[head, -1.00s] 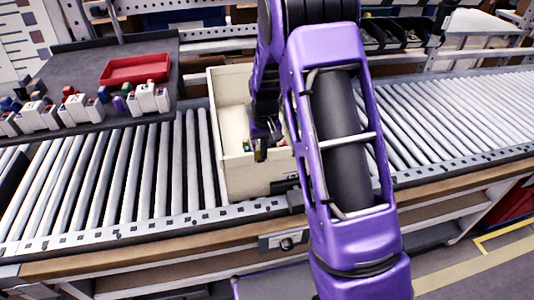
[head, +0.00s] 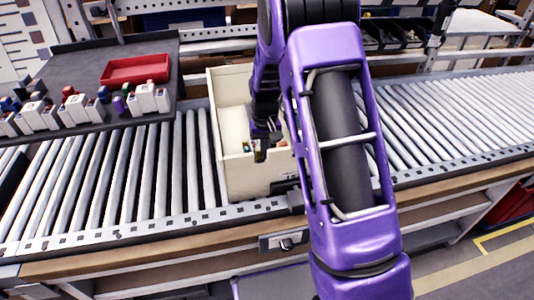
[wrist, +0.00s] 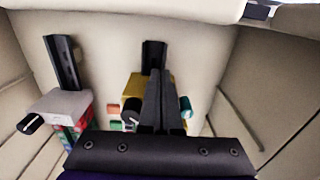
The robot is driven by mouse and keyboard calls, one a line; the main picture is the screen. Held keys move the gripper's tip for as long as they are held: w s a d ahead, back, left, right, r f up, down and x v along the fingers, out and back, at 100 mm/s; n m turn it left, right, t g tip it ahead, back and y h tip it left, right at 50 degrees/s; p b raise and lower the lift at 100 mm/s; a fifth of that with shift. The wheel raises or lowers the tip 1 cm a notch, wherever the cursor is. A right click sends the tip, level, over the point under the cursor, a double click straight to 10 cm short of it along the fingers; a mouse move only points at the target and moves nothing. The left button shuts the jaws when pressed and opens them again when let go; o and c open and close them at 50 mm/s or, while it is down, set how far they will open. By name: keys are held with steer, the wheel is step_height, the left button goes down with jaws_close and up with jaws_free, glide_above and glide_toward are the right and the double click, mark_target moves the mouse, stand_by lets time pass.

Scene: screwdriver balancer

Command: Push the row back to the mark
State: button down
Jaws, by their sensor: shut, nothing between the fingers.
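My gripper (head: 261,155) is inside a cream bin (head: 229,118), pointing down near its front wall. In the wrist view its two dark fingers (wrist: 160,100) are together, with nothing seen between them. A yellow block (wrist: 132,84) with a black upright strip (wrist: 152,54) stands directly beyond the fingertips, partly hidden by them. I cannot tell whether they touch. To the left is a pale grey block (wrist: 62,103) with another black strip (wrist: 61,60) and a black knob (wrist: 30,123). Small red and green pieces sit below it. No mark can be made out.
The bin walls (wrist: 262,88) stand close around the gripper. The bin sits on a roller conveyor (head: 110,180). A dark shelf (head: 140,55) at left holds a red tray (head: 136,68) and several white devices (head: 148,98). Rollers at right (head: 450,115) are clear.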

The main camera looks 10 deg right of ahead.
steer(key=shift+w, duration=0.15)
stand_by(0.5)
steer(key=shift+w+r+p, duration=0.15)
steer(key=shift+w+p, duration=0.05)
steer(key=shift+w, duration=1.85)
steer(key=shift+w+r+p, duration=0.1)
steer(key=shift+w+p, duration=0.1)
steer(key=shift+w, duration=1.8)
steer(key=shift+w+f, duration=0.1)
steer(key=shift+w, duration=0.3)
steer(key=shift+f, duration=0.15)
steer(key=shift+w, duration=0.3)
stand_by(0.9)
steer(key=shift+s, duration=0.45)
stand_by(0.4)
steer(key=shift+r+p, duration=0.6)
steer(key=shift+r, duration=0.4)
